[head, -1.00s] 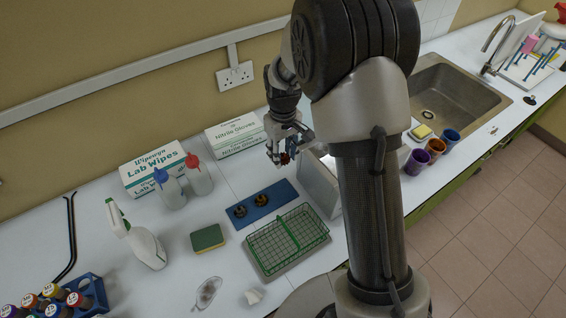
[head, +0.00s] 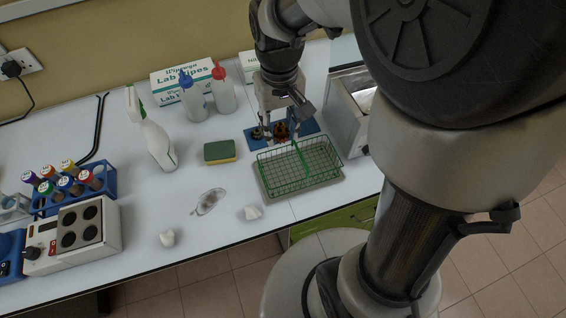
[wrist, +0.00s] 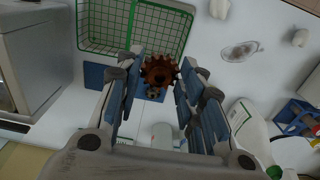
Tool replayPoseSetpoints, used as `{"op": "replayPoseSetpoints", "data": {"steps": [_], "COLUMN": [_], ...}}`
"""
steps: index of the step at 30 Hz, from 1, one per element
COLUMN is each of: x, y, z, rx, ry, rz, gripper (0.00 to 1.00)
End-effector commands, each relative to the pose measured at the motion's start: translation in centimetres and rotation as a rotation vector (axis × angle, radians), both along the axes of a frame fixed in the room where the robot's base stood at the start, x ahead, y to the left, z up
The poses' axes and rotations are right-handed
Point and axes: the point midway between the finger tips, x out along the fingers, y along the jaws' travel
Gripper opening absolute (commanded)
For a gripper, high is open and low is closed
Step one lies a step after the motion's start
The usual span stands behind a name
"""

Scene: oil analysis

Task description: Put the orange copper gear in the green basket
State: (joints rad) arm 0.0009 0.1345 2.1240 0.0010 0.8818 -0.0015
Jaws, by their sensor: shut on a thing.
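The orange-brown copper gear (wrist: 159,72) is between my fingertips in the wrist view. My gripper (head: 280,128) is shut on it, above the blue mat, just behind the green basket in the head view. In the head view the fingers partly hide the gear (head: 281,130). The green wire basket (head: 325,178) stands on the counter and has a divider; no gear shows inside it. The basket also appears at the upper left of the wrist view (wrist: 96,47). A darker gear (head: 257,134) sits on the mat.
The blue mat (head: 306,126) lies behind the basket. A metal-sided box (head: 347,118) stands to its right. A sponge (head: 220,151), bottles (head: 224,91) and a spray bottle (head: 158,145) stand to the left. The counter's front left has loose white lumps (head: 250,212).

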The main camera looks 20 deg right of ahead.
Motion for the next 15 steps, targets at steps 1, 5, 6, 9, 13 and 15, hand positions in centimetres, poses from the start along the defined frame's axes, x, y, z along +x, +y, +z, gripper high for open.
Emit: {"op": "replayPoseSetpoints", "data": {"steps": [1, 5, 6, 9, 13, 15], "x": [-0.1, -0.2, -0.2, -0.2, -0.1, -0.1], "y": [0.0, 0.0, 0.0, 0.0, 0.0, 0.0], "z": [-1.2, -4.7, -5.8, -8.6, -11.9, -13.2], "rx": [0.0, 0.0, 0.0, 0.0, 0.0, 0.0], "ry": [0.004, 0.007, 0.007, 0.008, 0.005, 0.005], "rz": [-0.002, -0.002, -0.001, -0.001, 0.0, 0.0], "gripper": [0.07, 0.07, 0.07, 0.07, 0.07, 0.07]}}
